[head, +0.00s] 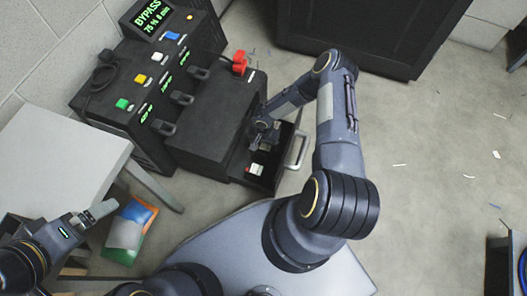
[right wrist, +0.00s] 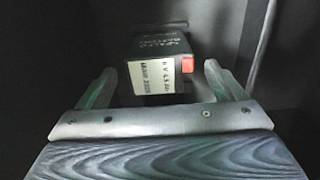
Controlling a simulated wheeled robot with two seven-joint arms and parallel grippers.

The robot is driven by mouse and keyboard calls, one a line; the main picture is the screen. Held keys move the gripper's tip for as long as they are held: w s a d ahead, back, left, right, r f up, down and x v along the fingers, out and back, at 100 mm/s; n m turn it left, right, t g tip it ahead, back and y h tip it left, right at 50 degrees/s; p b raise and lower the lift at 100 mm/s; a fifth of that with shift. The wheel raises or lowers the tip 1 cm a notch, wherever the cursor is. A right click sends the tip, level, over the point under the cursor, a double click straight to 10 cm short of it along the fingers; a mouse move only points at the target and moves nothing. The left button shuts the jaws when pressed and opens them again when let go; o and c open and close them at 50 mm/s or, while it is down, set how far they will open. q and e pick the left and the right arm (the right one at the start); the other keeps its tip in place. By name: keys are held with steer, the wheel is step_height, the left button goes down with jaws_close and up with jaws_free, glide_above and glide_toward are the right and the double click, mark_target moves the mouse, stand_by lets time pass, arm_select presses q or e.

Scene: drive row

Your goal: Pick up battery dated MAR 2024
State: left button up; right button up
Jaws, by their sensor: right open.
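A dark battery (right wrist: 160,55) with a white label and a red patch at its right corner lies ahead of my right gripper (right wrist: 159,75) in the right wrist view. The label print is blurred; it seems to begin with MAR, but I cannot read the year surely. The right gripper is open, its fingers to either side of the battery's near end, with nothing held. In the head view the right gripper (head: 263,138) is over the open drawer (head: 268,181), where a white and red item (head: 257,169) shows. My left gripper (head: 97,212) is at lower left; its jaw opening is unclear.
A black unit (head: 125,120) with a green BYPASS display (head: 151,14) and coloured buttons stands at upper left. A red connector (head: 240,62) sits by the drawer housing. The drawer has a pale handle (head: 298,151). A grey table (head: 60,160) is at left. Floor at right is mostly clear.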

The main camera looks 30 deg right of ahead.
step_height(320, 180, down, 4)
steer(key=shift+r+b, duration=0.15)
steer(key=shift+b, duration=0.45)
steer(key=shift+w+d+r, duration=0.1)
steer(key=shift+r, duration=0.05)
steer(key=c, duration=1.6)
